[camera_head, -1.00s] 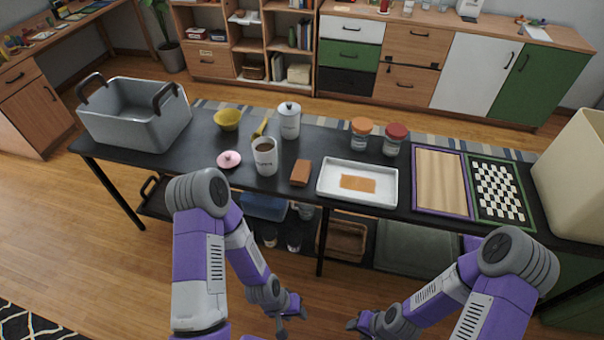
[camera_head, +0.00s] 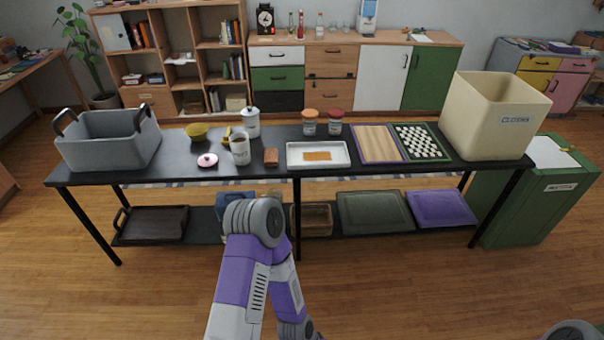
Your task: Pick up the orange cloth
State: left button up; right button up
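A flat orange cloth (camera_head: 317,156) lies inside a white tray (camera_head: 342,163) on the long black table (camera_head: 215,171). My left arm reaches in from the bottom centre, in front of the table and well short of the tray. Its wrist shows at the bottom edge, but its fingers are cut off by the frame. Only a small part of my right arm shows at the bottom right corner, and its gripper is out of the picture. Nothing touches the cloth.
Near the tray are a brown block (camera_head: 271,157), a mug (camera_head: 240,150), two jars (camera_head: 310,123) (camera_head: 335,122), a wooden board (camera_head: 378,143) and a checkered board (camera_head: 421,141). A grey bin (camera_head: 110,140) and cream bin (camera_head: 494,118) stand at the ends. Floor in front is open.

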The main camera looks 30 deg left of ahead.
aim_at(271, 154)
jog(key=u, duration=0.6)
jog(key=i, duration=0.45)
jog(key=u, duration=0.6)
jog(key=i, duration=0.85)
jog(key=z, duration=0.3)
